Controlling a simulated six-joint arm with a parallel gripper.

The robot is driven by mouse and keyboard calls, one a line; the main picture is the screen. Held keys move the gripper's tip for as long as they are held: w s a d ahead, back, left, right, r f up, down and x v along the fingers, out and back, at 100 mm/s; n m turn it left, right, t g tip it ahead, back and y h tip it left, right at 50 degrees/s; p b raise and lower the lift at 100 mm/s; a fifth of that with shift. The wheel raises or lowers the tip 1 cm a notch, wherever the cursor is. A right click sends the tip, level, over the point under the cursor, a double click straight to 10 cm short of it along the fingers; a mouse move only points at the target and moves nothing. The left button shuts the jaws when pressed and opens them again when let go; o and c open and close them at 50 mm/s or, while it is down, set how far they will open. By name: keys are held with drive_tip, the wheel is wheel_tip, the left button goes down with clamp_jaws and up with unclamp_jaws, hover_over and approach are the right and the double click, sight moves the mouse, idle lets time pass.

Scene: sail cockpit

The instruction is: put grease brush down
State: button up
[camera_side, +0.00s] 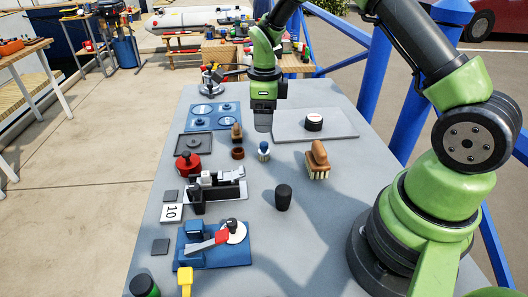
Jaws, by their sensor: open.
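A small brush (264,150) with a blue top and pale bristles stands upright on the grey table. A larger brush (317,160) with a brown wooden handle and pale bristles stands to its right. I cannot tell for sure which one is the grease brush. My gripper (263,124) points down just above and behind the small brush in the picture, apart from the larger one. It is open, with nothing seen in it. Its fingertips are small and seen side-on.
A pale grey board (345,127) with a dark round puck (314,122) lies at the back right. A dark cylinder (283,197) stands near the middle. A red pot (188,163), a black clamp fixture (215,190) and a blue-based device (215,245) line the left.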

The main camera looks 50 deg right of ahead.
sight(264, 143)
wheel_tip(264, 143, down, 5)
drive_tip(key=shift+d+f, duration=0.1)
drive_tip(key=shift+f, duration=0.05)
drive_tip(key=f, duration=0.5)
drive_tip(key=shift+w+d+f, duration=0.1)
drive_tip(key=shift+w+d, duration=0.05)
drive_tip(key=shift+w, duration=0.1)
drive_tip(key=shift+c, duration=0.2)
drive_tip(key=c, duration=1)
